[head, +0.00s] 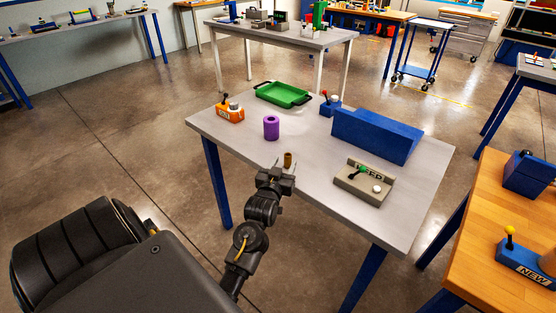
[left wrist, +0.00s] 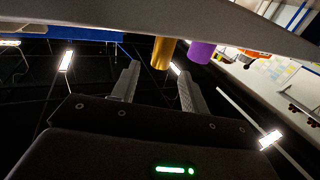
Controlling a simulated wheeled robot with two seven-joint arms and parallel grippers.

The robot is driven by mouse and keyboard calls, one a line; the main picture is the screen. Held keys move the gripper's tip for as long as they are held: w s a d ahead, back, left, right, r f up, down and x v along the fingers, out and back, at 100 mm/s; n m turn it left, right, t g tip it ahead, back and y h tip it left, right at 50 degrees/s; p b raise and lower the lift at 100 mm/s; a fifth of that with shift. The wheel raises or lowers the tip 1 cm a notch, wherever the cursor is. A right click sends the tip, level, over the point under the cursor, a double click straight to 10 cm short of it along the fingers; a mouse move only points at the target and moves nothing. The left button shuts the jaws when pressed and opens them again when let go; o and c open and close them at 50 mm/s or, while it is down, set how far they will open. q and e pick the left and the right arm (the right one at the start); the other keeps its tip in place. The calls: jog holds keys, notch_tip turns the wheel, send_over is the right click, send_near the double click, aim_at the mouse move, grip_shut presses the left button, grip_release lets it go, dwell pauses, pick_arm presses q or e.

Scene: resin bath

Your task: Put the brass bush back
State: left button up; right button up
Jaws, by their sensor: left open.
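The brass bush (head: 288,159) is a small gold-brown cylinder, standing upright on the grey table near its front left edge. It also shows in the left wrist view (left wrist: 162,53), beyond the fingertips and in line with the gap between them. My left gripper (head: 284,166) is open and empty, at the table's near edge just on the near side of the bush. Its two fingers also show in the left wrist view (left wrist: 158,68). I cannot tell how much space separates them from the bush. My right gripper is not in view.
A purple hollow cylinder (head: 271,127) stands behind the bush. The grey table (head: 228,132) also holds a green tray (head: 283,94), an orange block (head: 230,114), a small blue block with a red knob (head: 329,106), a long blue box (head: 376,135) and a beige fixture (head: 363,184).

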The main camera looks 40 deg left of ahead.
pick_arm(q)
jog(key=v, duration=0.7)
jog(key=shift+b, duration=0.3)
